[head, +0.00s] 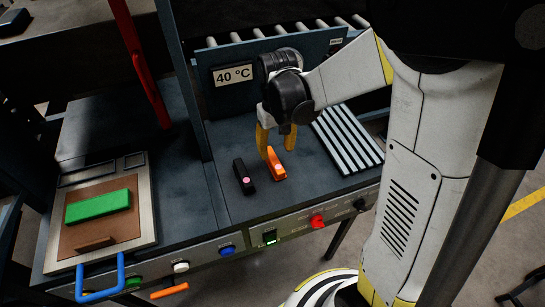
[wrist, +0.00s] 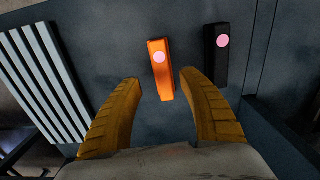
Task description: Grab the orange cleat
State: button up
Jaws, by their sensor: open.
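The orange cleat (head: 275,163) lies on the dark bench top in the head view. In the wrist view the orange cleat (wrist: 160,72) is a narrow block with a pink dot on its top, ahead of and partly between my fingertips. My gripper (head: 274,150) has yellow fingers, is open and hangs over the cleat. In the wrist view my gripper (wrist: 160,82) has a finger on each side of the cleat's near end, with gaps on both sides. Whether the fingertips are at bench height I cannot tell.
A black cleat (head: 243,177) with a pink dot lies left of the orange one. It shows right of it in the wrist view (wrist: 216,55). A ribbed light pad (head: 347,138) lies to the right. A green block (head: 97,206) sits on the press plate at left.

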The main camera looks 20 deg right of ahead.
aim_at(274, 159)
jog(key=f, duration=0.2)
jog(key=f+b, duration=0.1)
jog(key=f, duration=0.3)
jog(key=shift+w+a+b, duration=0.2)
jog(key=shift+w+b, duration=0.05)
jog(key=shift+b, duration=0.1)
jog(key=shift+c, duration=0.2)
grip_shut()
